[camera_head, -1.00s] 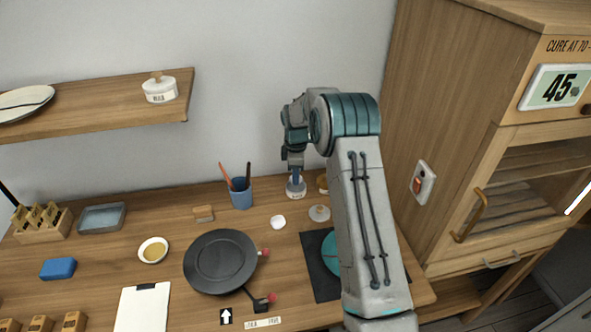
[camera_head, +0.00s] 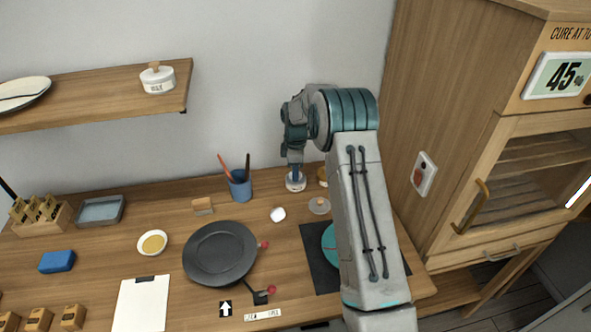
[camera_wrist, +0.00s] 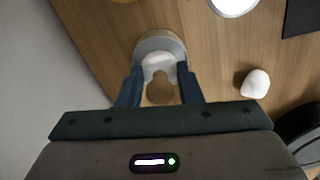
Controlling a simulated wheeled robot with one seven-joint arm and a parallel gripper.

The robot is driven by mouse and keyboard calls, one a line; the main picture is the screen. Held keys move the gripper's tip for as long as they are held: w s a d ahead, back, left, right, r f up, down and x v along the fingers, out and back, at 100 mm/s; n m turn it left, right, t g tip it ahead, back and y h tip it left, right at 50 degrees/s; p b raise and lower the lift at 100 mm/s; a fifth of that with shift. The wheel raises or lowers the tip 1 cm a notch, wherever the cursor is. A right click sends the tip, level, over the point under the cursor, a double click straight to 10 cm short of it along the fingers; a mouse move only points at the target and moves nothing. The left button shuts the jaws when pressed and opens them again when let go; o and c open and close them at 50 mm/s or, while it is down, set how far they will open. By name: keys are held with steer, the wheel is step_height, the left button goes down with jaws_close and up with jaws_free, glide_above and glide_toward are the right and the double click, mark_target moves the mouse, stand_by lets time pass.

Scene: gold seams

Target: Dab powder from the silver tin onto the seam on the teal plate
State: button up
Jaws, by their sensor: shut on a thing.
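My gripper (camera_head: 295,170) points down over a round, pale, labelled pot (camera_head: 296,183) at the back of the bench. In the wrist view its blue fingers (camera_wrist: 160,92) are shut on a dabber with a brown knob (camera_wrist: 160,94) and a white part below, inside or just above the pot's rim (camera_wrist: 142,50). I cannot tell whether the dabber touches the pot. A low round silvery tin (camera_head: 319,206) lies right of the pot; its pale top shows in the wrist view (camera_wrist: 234,6). The teal plate (camera_head: 329,243) lies on a dark mat, partly hidden by my arm; a reddish seam line shows faintly.
A white lump (camera_head: 278,214) lies in front of the pot. A gold tin (camera_head: 322,172) stands behind, partly hidden by my arm. A blue brush cup (camera_head: 240,186) and dark round turntable (camera_head: 219,252) are left. A wooden cabinet (camera_head: 505,180) stands right.

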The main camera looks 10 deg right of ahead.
steer(key=shift+f+b, duration=0.45)
steer(key=shift+f, duration=0.1)
stand_by(1.5)
steer(key=shift+r+p, duration=1.8)
steer(key=shift+r, duration=1.8)
steer(key=shift+f, duration=0.1)
